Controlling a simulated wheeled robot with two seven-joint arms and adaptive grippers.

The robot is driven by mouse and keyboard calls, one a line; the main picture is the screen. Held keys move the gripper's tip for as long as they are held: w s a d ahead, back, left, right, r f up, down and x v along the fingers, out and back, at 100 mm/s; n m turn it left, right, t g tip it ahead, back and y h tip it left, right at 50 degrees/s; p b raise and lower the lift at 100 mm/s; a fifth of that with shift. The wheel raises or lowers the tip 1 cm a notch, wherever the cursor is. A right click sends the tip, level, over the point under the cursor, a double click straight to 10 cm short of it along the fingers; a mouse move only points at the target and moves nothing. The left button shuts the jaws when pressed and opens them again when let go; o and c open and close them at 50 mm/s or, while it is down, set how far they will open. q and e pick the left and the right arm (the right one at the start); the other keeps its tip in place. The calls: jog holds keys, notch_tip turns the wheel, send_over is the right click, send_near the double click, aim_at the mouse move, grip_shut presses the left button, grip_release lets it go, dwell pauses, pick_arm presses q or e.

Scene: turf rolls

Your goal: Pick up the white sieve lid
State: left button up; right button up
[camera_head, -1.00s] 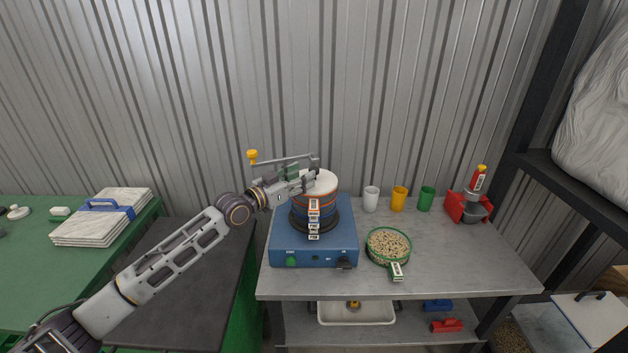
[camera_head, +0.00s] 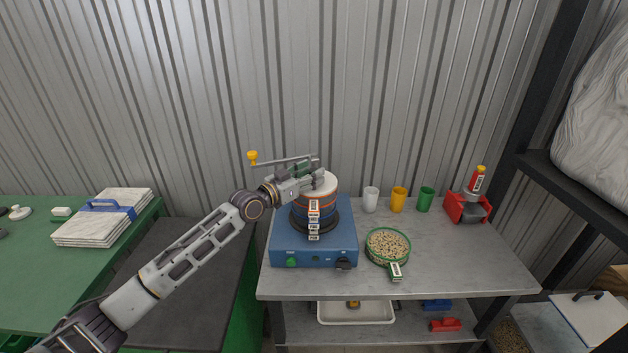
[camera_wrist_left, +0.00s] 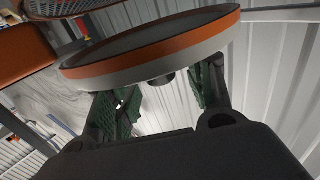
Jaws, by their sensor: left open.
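In the left wrist view, a round disc with an orange and white rim (camera_wrist_left: 150,62) crosses the top. A small dark knob (camera_wrist_left: 167,79) shows between the green-padded fingers (camera_wrist_left: 167,98), which are apart, with gaps beside the knob. Depth is hard to judge. My right gripper is out of view.
A metal rod with a yellow knob (camera_head: 252,158) extends beside the gripper. A green-rimmed sieve of pellets (camera_head: 388,246), white (camera_head: 370,199), orange (camera_head: 398,200) and green cups (camera_head: 425,199) stand to the right. The grey tabletop (camera_head: 450,255) has bare room at right.

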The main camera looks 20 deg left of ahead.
pick_arm(q)
jog(key=shift+x, duration=0.9)
jog(key=shift+w, duration=0.1)
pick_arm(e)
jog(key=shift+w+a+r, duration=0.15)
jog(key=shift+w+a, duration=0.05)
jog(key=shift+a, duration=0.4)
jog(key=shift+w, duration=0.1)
pick_arm(q)
jog(key=c, duration=0.6)
grip_shut()
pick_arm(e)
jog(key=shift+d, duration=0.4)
pick_arm(q)
jog(key=shift+r, duration=0.1)
